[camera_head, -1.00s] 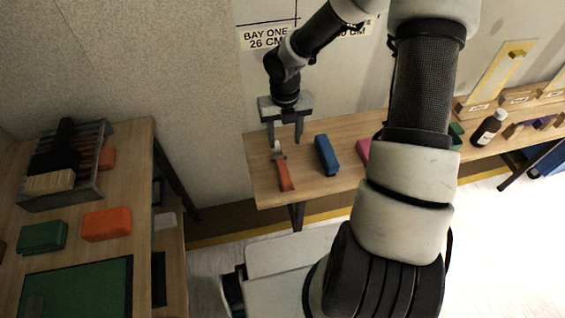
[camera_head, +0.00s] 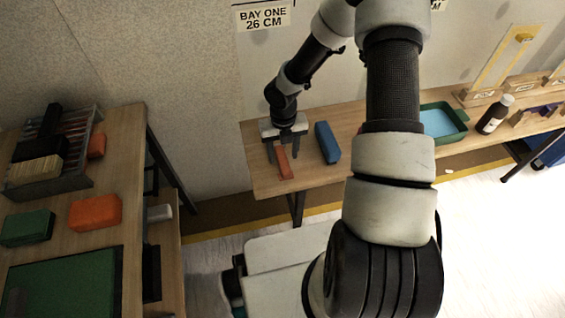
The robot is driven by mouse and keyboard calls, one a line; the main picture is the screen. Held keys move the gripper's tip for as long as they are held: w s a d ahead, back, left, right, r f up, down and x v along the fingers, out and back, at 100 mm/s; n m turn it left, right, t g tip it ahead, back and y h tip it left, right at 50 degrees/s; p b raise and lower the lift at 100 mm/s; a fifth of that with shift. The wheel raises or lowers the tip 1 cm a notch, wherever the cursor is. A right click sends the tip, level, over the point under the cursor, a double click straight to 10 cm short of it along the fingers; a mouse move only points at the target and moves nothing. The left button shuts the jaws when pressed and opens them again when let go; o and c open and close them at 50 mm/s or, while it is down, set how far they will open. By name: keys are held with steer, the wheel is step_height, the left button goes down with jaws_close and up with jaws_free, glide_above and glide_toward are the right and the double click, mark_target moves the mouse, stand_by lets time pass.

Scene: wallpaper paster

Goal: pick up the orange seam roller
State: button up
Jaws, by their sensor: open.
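The orange seam roller (camera_head: 285,170) lies on the wooden bench (camera_head: 310,178) near its left end, its orange handle pointing towards the camera. My gripper (camera_head: 283,154) is open, pointing down over the far part of the roller. One finger shows on each side of the roller in the picture. The roller's far end is hidden behind the gripper. I cannot tell whether the fingers touch it or how high they are above the bench.
A blue block (camera_head: 327,142) lies just right of the gripper. A green tray (camera_head: 455,135) and a dark bottle (camera_head: 494,115) stand farther right. My arm hides the middle of the bench. A second table (camera_head: 137,150) at left holds a rack (camera_head: 85,181) and an orange block (camera_head: 95,212).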

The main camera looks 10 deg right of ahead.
mark_target(283, 160)
steer(key=shift+s+f+b, duration=0.15)
steer(key=shift+f+b, duration=0.3)
steer(key=shift+f, duration=1.35)
steer(key=shift+f, duration=0.25)
steer(key=shift+c, duration=0.3)
steer(key=c, duration=1.1)
